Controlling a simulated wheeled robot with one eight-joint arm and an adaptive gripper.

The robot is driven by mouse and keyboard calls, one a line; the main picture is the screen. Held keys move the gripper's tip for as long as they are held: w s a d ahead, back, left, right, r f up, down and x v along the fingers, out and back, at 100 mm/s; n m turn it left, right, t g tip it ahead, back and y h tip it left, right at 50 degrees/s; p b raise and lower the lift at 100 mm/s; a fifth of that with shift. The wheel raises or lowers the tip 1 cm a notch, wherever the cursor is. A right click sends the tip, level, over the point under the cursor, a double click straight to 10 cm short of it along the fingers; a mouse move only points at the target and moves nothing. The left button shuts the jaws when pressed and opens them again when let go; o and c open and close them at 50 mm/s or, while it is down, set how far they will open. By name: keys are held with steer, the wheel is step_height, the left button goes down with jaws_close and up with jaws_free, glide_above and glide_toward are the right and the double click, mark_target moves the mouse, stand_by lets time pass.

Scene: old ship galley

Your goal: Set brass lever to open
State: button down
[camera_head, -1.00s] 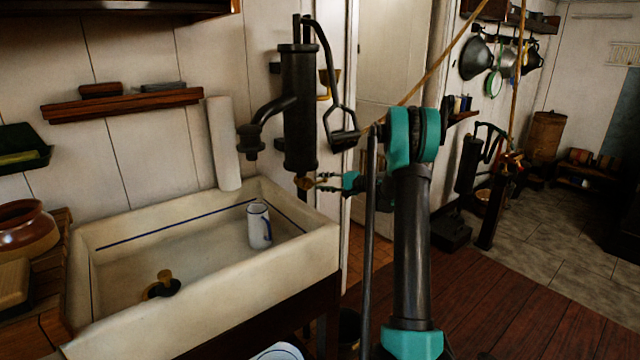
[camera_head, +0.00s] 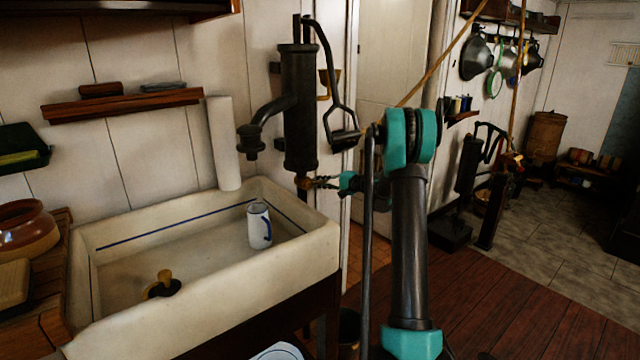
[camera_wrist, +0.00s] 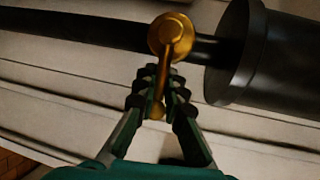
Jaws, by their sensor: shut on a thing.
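The brass lever (camera_wrist: 164,72) is a short rod on a round brass boss (camera_wrist: 171,36), fixed to the dark pipe below the black hand pump (camera_head: 299,110). In the wrist view the rod runs from the boss down between the fingers of my gripper (camera_wrist: 160,84), and its rounded tip shows between them. My gripper is shut on the lever. In the head view my gripper (camera_head: 322,183) reaches the brass fitting from the right, just under the pump body. The lever is small there and partly hidden by the fingers, so its exact angle is hard to tell.
The pale sink (camera_head: 190,310) stands left of the pump, with a white-and-blue mug (camera_head: 258,226) and a brass-topped plug (camera_head: 163,285) in it. The pump's spout (camera_head: 262,120) and hanging handle (camera_head: 340,110) are close above my gripper. Open wooden floor (camera_head: 500,300) lies to the right.

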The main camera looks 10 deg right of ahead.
steer(key=shift+f, duration=0.15)
steer(key=shift+f+m+y, duration=0.45)
steer(key=shift+m+y, duration=0.05)
steer(key=shift+m, duration=0.4)
steer(key=shift+s+a+f+m+t+y, duration=0.2)
steer(key=shift+a+f+m+t+y, duration=0.25)
steer(key=shift+m, duration=0.9)
steer(key=shift+s+a+f+m+t+y, duration=0.25)
steer(key=shift+f+m+t, duration=0.35)
steer(key=shift+m, duration=0.8)
steer(key=shift+s+a+f+m+t+y, duration=0.2)
steer(key=shift+f+m+t+y, duration=0.25)
steer(key=shift+m, duration=0.9)
steer(key=c, duration=1.6)
jaws_free()
